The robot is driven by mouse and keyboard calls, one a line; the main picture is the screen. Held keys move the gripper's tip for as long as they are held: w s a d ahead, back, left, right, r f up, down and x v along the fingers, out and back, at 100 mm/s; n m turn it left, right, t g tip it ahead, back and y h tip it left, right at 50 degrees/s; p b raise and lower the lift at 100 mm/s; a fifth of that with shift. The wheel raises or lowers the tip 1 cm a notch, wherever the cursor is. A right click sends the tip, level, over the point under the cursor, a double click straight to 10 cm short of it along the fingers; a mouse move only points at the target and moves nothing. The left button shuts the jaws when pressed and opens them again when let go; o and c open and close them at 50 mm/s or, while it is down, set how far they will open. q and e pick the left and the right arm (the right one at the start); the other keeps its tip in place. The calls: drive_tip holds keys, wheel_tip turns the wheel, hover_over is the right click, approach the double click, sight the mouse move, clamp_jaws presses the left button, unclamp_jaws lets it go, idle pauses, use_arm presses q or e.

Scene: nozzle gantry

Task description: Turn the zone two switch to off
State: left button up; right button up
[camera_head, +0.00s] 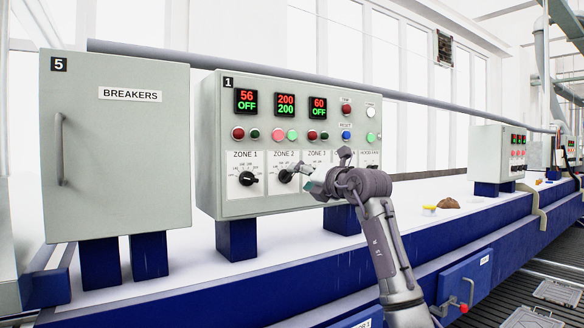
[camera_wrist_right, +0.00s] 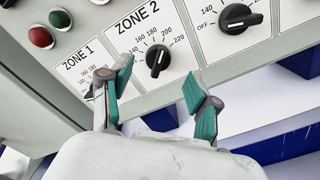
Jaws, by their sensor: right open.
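The zone 2 switch (camera_head: 285,176) is a black rotary knob on the grey control panel (camera_head: 210,150), under the ZONE 2 label. In the right wrist view the zone 2 switch (camera_wrist_right: 158,60) lies ahead of the fingers, with 140 to 220 readable on its dial. Its exact setting is hard to read. The display above it (camera_head: 286,104) shows 200 over 200. My right gripper (camera_head: 308,178) is just right of the knob. In the wrist view my right gripper (camera_wrist_right: 161,92) is open and empty, with teal-padded fingers apart from the knob. My left gripper is out of view.
The zone 1 knob (camera_head: 247,179) is to the left; its display shows 56 OFF. My gripper partly covers the zone 3 area in the head view. A breakers cabinet (camera_head: 120,150) stands at left. A blue beam (camera_head: 270,285) runs below the panel.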

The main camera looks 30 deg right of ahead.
sight(292, 176)
drive_tip(key=w+p, duration=0.1)
drive_tip(key=w, duration=0.3)
drive_tip(key=shift+w+r+p, duration=0.1)
drive_tip(key=shift+p, duration=0.25)
drive_tip(key=shift+w, duration=0.45)
drive_tip(key=c, duration=1.1)
drive_tip(key=shift+c, duration=0.2)
